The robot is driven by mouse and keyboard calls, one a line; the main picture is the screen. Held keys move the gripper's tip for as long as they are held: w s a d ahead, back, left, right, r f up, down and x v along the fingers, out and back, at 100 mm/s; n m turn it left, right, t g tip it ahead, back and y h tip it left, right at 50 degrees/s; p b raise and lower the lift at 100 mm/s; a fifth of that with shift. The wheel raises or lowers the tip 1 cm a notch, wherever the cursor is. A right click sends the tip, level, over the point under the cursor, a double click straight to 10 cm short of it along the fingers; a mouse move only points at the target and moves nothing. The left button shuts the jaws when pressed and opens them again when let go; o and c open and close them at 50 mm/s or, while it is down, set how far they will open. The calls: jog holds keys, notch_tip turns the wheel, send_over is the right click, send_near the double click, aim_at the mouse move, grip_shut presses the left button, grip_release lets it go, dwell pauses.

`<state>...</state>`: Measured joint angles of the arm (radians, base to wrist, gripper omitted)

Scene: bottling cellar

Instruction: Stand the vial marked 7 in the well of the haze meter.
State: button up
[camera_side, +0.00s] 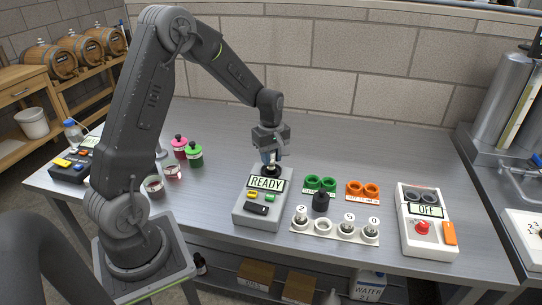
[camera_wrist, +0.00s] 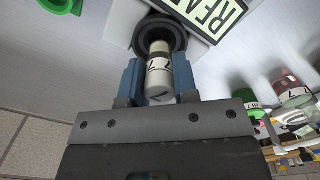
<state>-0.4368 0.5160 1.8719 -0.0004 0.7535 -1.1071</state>
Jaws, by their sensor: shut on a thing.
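The haze meter (camera_side: 262,210) is a grey box with a lit READY display, yellow and green buttons and a black round well (camera_side: 271,172) at its back. My gripper (camera_side: 269,158) is directly above the well, shut on a pale vial (camera_wrist: 159,72). In the wrist view the vial shows a dark 7 between the blue fingers (camera_wrist: 158,80). Its far end lines up with the black ring of the well (camera_wrist: 150,30). I cannot tell whether that end is inside the well or just above it. The READY display (camera_wrist: 215,12) also shows there.
Right of the meter, a white rack (camera_side: 310,233) holds vials marked 2, 5 and 0. A device reading OFF (camera_side: 427,235) stands farther right. Pink (camera_side: 180,148) and green (camera_side: 195,156) bottles stand left.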

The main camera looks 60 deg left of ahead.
jog(key=shift+f, duration=0.1)
jog(key=shift+f, duration=0.35)
jog(key=shift+f, duration=0.35)
jog(key=shift+f, duration=0.3)
jog(key=shift+f, duration=0.35)
